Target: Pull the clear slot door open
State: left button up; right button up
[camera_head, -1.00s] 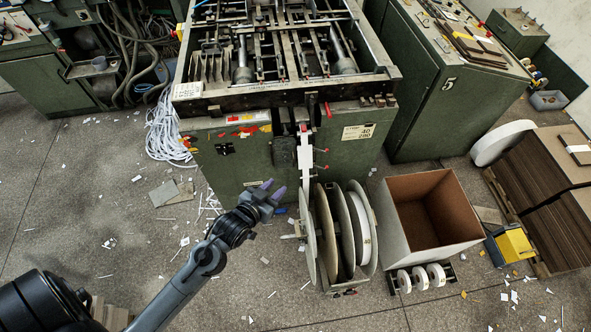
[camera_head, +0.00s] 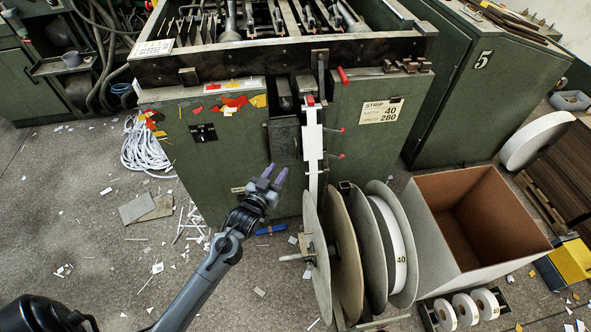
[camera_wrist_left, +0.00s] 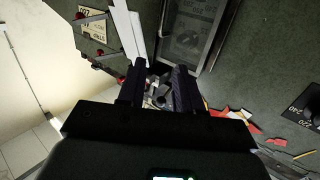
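A dark-framed, glassy panel, which looks like the clear slot door (camera_head: 284,142), is on the front of the green machine (camera_head: 235,150), left of the white strip. In the left wrist view the door (camera_wrist_left: 192,32) lies just beyond the fingertips, and its dark frame runs along its right side. It looks shut. My left gripper (camera_head: 275,172) has purple-grey fingertips and is in front of and below the door. In the left wrist view my left gripper (camera_wrist_left: 160,68) is open with nothing between its fingers. I cannot tell whether a finger touches the frame. My right gripper is out of view.
A white strip (camera_head: 313,140) hangs right of the door, with red-tipped levers beside it. Large reels (camera_head: 345,250) stand below, close to my left gripper's right. An open cardboard box (camera_head: 485,220) is farther right. Floor left of the arm is mostly free, with scraps.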

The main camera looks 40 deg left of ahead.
pick_arm(q)
notch_tip(320, 180, down, 4)
jog(key=w+b, duration=0.2)
jog(key=b, duration=0.8)
send_near(294, 155)
jog(key=w+r, duration=0.4)
jog(key=w, duration=0.1)
jog(key=shift+w+d+t+b, duration=0.1)
jog(key=shift+w+t+b, duration=0.3)
jog(key=shift+w, duration=0.5)
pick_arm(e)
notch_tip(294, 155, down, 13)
pick_arm(q)
grip_shut()
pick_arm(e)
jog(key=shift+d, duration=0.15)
